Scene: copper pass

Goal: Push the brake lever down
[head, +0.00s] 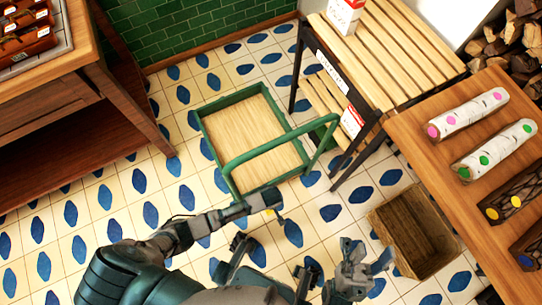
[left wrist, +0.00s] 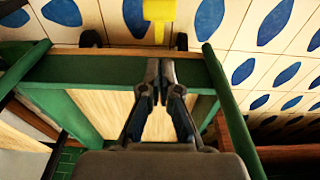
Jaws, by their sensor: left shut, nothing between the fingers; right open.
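The green cart (head: 204,125) has a wooden deck and a raised green handle bar, and stands on the tiled floor. The yellow brake lever (left wrist: 159,14) shows at the top of the left wrist view, outside the cart's end between two dark wheels. Only a small yellow bit of it (head: 269,211) shows in the head view. My left gripper (left wrist: 160,68) is shut and empty over the cart's green end edge, its tips pointing toward the lever with a visible gap in the picture. In the head view it (head: 268,198) is by the handle end. My right gripper (head: 366,256) is open and empty, away from the cart.
A wooden crate (head: 388,222) stands on the floor at the right. A slatted rack (head: 385,70) is beyond the cart's right side. A table with birch logs (head: 480,122) is at far right, and a wooden counter (head: 85,85) at left. Tiled floor is free left of the cart.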

